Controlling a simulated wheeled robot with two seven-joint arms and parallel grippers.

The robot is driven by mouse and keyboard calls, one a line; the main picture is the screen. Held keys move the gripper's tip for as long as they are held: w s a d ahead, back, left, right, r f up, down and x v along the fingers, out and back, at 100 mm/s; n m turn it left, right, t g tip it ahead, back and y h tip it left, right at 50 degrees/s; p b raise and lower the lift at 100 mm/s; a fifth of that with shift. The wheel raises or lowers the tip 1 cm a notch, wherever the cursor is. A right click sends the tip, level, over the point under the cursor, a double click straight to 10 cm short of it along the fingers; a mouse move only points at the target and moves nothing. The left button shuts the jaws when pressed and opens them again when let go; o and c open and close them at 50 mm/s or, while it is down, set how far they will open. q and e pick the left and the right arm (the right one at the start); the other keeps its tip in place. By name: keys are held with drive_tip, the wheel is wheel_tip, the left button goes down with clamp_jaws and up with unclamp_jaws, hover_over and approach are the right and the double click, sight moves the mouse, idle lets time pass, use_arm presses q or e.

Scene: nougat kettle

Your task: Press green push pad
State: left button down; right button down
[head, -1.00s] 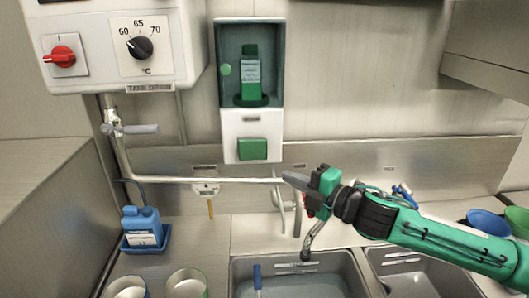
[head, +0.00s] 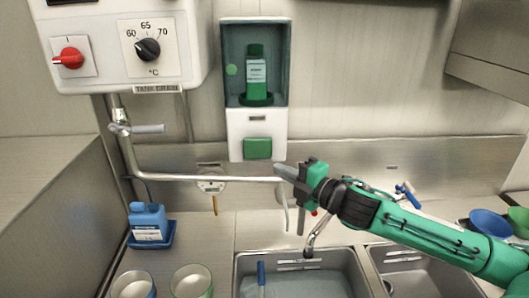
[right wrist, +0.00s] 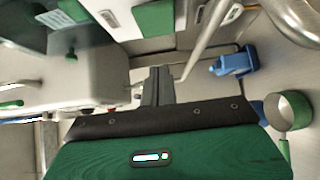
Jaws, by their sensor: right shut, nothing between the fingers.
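The green push pad (head: 257,148) is on the lower white front of a wall dispenser (head: 241,122). It also shows near the top of the right wrist view (right wrist: 153,18). My right gripper (head: 279,170) is shut and empty, with its tips a little below and to the right of the pad in the head view. A gap shows between tips and pad in that view. In the right wrist view the closed fingers (right wrist: 158,86) point toward the top, with the pad beyond them. My left gripper is not in view.
A green bottle (head: 256,75) stands in the dispenser's niche. A metal pipe (head: 190,179) runs along the wall below. A faucet (head: 312,238) and sinks (head: 300,255) are under my right arm. A blue jug (head: 147,222) stands on the left counter.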

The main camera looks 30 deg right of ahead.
sight(253, 149)
drive_tip(key=p+x, duration=0.1)
drive_tip(key=x, duration=0.1)
drive_tip(key=d+p+x, duration=0.1)
drive_tip(key=p+x, duration=0.1)
drive_tip(key=x, duration=0.1)
drive_tip(key=p+x, duration=0.1)
drive_tip(key=x, duration=0.2)
drive_tip(key=shift+w+d+r+p, duration=0.15)
drive_tip(key=shift+w+d+p, duration=0.1)
drive_tip(key=shift+d+p, duration=0.15)
drive_tip(key=shift+w+d, duration=0.25)
drive_tip(key=shift+w, duration=0.3)
